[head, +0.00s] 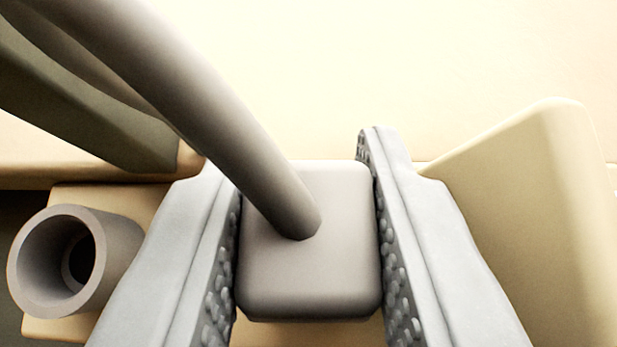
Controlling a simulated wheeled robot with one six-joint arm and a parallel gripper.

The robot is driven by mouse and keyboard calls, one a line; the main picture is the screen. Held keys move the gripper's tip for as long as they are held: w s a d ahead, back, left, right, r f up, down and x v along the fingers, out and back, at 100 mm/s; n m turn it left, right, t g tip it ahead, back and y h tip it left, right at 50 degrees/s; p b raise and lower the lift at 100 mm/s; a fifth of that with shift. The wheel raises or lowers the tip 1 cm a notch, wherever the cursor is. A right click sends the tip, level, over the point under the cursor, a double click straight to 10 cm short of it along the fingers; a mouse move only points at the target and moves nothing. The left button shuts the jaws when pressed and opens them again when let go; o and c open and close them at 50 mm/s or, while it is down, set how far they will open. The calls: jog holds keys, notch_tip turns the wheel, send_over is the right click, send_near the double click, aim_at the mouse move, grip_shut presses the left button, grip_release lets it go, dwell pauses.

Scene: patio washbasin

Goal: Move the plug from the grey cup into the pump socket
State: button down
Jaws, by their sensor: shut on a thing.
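My gripper (308,235) is shut on the plug (310,280), a grey block with rounded edges. A thick grey cable (200,105) rises from the plug's face toward the upper left. One finger presses on each side of the plug. A round, hollow grey cup (75,262) shows at the lower left, left of my gripper and apart from it. Its mouth is open, with a darker, narrower hole inside, and no plug is seen in it. I cannot make out the pump socket. The plug's far side and underside are hidden.
A cream, slant-topped block (545,215) stands close to the right finger. A dark olive bar (85,110) crosses the upper left, near the cable. A pale cream surface (400,70) fills the back and looks bare.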

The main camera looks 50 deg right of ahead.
jog(key=shift+f, duration=0.15)
jog(key=shift+r, duration=0.8)
dwell(0.6)
jog(key=shift+f, duration=0.8)
dwell(0.5)
jog(key=c, duration=1.4)
grip_release()
jog(key=shift+a, duration=0.1)
jog(key=v, duration=1.1)
